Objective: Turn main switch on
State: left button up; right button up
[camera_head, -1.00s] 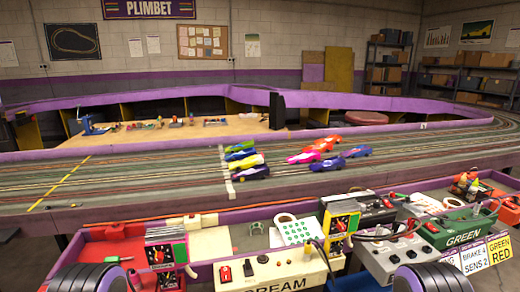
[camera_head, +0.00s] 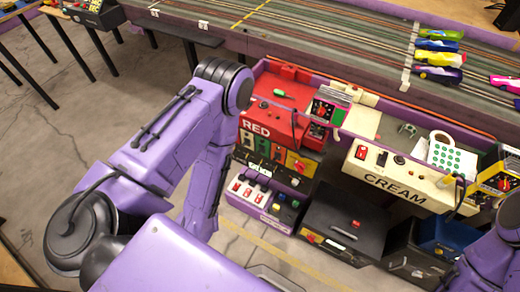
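No switch is clearly marked as the main switch. A panel (camera_head: 250,152) under the red control box (camera_head: 281,118) carries coloured switches and a yellow plate with a red rotary-looking knob (camera_head: 299,163). A white panel (camera_head: 262,206) below it has several red, black and coloured switches. The cream box (camera_head: 400,184) has a red switch (camera_head: 362,152) and a black one. My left arm reaches in from the left, its forearm pointing down beside these panels; its gripper does not show. Only part of my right arm shows at the lower right, without its gripper.
The slot track (camera_head: 330,50) with several cars runs along the top. A black case (camera_head: 345,222) and a blue bin (camera_head: 440,235) stand low beneath the cream box. Bare concrete floor (camera_head: 90,115) lies open at the left.

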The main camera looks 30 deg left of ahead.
aim_at(300, 167)
jog(key=u, duration=0.65)
jog(key=k, duration=1.55)
jog(key=z, duration=1.05)
